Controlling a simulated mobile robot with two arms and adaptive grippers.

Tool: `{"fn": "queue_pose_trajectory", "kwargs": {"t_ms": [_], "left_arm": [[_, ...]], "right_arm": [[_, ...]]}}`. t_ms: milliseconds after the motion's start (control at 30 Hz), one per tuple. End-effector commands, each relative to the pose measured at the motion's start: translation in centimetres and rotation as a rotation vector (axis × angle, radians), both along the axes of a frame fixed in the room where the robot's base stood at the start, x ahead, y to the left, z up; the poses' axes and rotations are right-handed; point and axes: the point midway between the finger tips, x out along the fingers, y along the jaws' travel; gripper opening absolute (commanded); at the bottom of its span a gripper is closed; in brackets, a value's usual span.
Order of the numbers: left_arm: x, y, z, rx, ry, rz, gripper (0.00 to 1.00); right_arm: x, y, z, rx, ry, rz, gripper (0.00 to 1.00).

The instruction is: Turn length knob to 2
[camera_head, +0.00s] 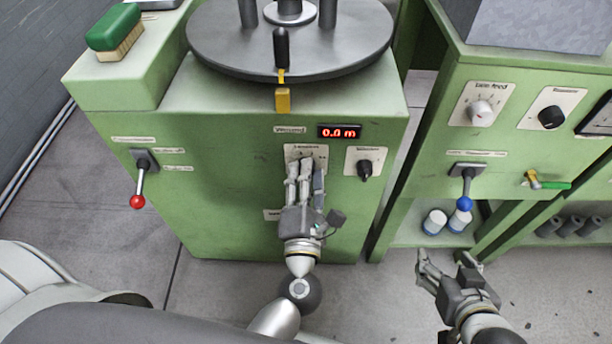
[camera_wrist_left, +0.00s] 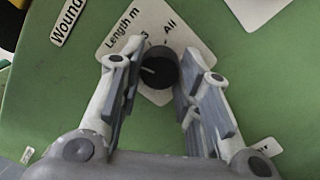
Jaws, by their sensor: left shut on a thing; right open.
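The length knob (camera_wrist_left: 160,69) is round and black, on a white plate (camera_wrist_left: 126,31) marked "Length m". In the left wrist view its white mark points left, and a "3" and "All" show on the plate above it. My left gripper (camera_head: 305,168) is at this plate on the green cabinet front, its fingers on either side of the knob and shut on it. The fingers hide the knob in the head view, and some scale numbers are hidden. My right gripper (camera_head: 445,262) is open and empty, in front of the right-hand green machine.
A red display (camera_head: 339,132) reads 0.0 m above the plate. Another black knob (camera_head: 365,169) is close on the right. A red-balled lever (camera_head: 138,200) is on the left, a blue-balled lever (camera_head: 465,203) on the right machine. A dark turntable (camera_head: 230,42) sits above.

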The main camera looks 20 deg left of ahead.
Motion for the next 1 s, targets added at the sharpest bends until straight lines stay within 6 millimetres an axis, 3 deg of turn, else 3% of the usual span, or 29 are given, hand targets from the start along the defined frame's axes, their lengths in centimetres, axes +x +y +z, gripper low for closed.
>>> {"fn": "queue_pose_trajectory", "kwargs": {"t_ms": [167,200,367,767,1000], "left_arm": [[0.0,-0.1,-0.1,-0.001,0.003,-0.002,0.08],[0.0,-0.1,-0.1,-0.001,0.003,-0.002,0.33],[0.0,-0.1,-0.1,0.000,0.003,-0.001,0.53],[-0.6,-0.2,-0.1,0.002,0.002,-0.001,0.54],[-4.7,-1.3,-0.5,0.002,0.006,-0.003,0.54]], "right_arm": [[0.0,0.0,0.0,0.000,0.000,0.000,0.66],[0.0,0.0,0.0,0.000,0.000,0.000,0.66],[0.0,0.0,0.0,0.000,0.000,0.000,0.66],[0.0,0.1,0.0,0.002,-0.001,0.001,0.66],[0.0,0.0,0.0,0.001,0.000,0.001,0.66]]}}
